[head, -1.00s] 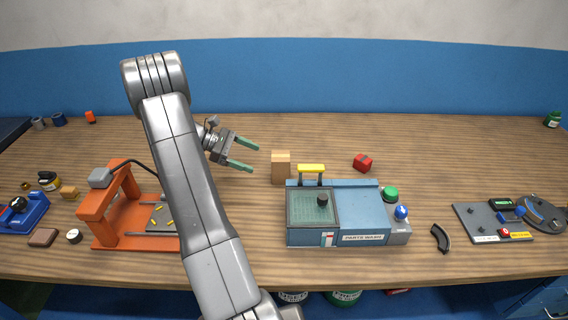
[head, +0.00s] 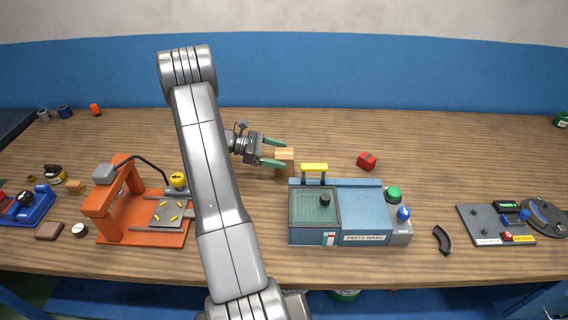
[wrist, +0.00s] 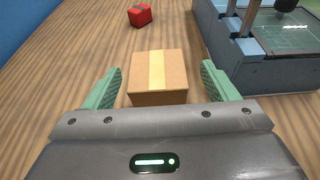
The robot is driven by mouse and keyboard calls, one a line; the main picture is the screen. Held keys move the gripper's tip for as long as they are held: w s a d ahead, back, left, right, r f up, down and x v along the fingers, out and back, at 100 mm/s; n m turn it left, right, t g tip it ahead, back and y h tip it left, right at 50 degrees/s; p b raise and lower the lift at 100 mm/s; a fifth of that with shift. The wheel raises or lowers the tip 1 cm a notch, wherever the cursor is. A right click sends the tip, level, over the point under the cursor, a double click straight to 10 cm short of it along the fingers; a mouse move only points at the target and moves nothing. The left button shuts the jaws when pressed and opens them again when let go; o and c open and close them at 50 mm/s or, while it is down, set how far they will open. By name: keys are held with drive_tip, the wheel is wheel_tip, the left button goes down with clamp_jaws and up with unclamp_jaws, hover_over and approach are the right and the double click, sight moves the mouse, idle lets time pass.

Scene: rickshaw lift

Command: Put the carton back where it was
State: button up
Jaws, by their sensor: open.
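The carton (head: 285,154) is a small brown box with a pale tape strip. It stands on the bench just behind the left end of the blue parts washer. In the wrist view the carton (wrist: 157,75) sits between and slightly ahead of the two green fingers. My gripper (head: 273,153) is open, with a finger on either side of the carton's near end. In the wrist view my gripper (wrist: 158,88) shows a gap between each finger and the carton.
The parts washer (head: 365,205) with a yellow handle (head: 314,167) stands close to the right of the carton. A red block (head: 367,161) lies further right. An orange press (head: 112,200) stands at left. The bench behind the carton is clear.

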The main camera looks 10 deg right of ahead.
sight(290, 153)
drive_tip(key=p+x, duration=0.1)
drive_tip(key=x, duration=0.3)
drive_tip(key=shift+w+d+r, duration=0.1)
drive_tip(key=shift+d+r, duration=0.05)
drive_tip(key=shift+r, duration=0.1)
drive_tip(key=c, duration=1.6)
